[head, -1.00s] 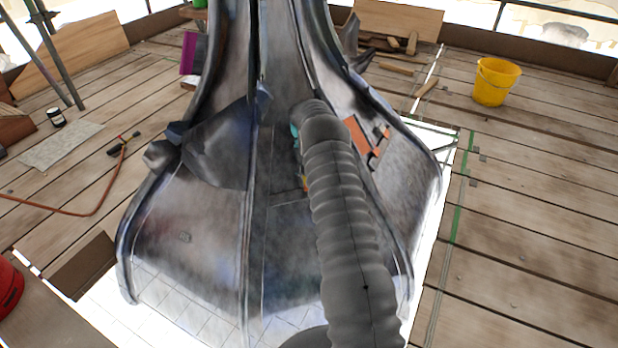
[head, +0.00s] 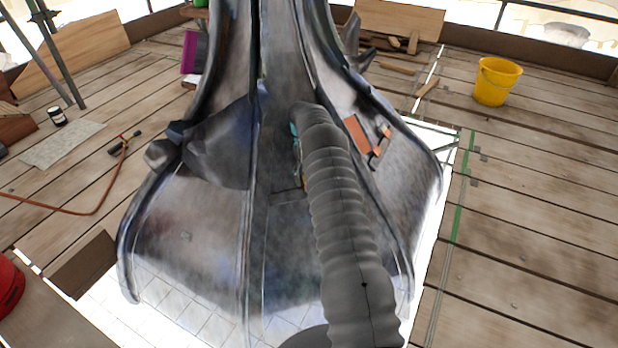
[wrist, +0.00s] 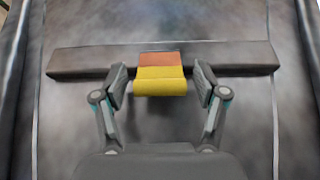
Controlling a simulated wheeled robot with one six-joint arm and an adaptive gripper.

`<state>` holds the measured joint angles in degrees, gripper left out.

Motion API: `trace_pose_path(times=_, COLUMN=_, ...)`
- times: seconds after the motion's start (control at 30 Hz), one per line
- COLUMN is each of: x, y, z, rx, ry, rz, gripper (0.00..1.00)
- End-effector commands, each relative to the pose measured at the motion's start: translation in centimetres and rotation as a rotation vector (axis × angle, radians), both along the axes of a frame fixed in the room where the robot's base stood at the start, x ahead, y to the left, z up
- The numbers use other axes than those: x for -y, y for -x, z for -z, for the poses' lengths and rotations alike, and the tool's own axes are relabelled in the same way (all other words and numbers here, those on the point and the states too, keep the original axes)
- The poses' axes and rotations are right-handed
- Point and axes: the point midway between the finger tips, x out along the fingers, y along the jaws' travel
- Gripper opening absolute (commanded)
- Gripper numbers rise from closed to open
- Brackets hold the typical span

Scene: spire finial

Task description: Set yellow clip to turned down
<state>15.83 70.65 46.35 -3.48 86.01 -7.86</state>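The yellow clip (wrist: 160,87) shows in the wrist view as a yellow curled lip below a copper-orange strip (wrist: 159,59). It sits at the middle of a dark horizontal bar (wrist: 230,57) on the grey metal panel. My gripper (wrist: 160,80) has one finger on each side of the clip, apart, with a narrow gap to it on both sides. In the head view my arm hides most of the gripper and the clip. Only a small orange spot shows beside the arm, low on the spire (head: 200,230).
An orange patch (head: 357,134) lies on the spire face right of my arm. Dark folded metal (head: 215,145) juts out on the left. A yellow bucket (head: 497,81) stands far off on the plank deck at right.

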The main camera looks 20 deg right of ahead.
Motion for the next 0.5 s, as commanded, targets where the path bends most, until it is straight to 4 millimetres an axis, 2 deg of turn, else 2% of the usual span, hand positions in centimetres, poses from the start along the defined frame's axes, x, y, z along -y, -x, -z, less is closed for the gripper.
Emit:
trace_pose_path(times=0.27, x=0.0, y=-0.1, z=-0.3, rx=0.0, ry=0.0, rz=0.0, gripper=0.72)
trace_pose_path(times=0.5, x=0.2, y=-1.3, z=-2.9, rx=0.002, ry=0.0, rz=0.0, gripper=0.72)
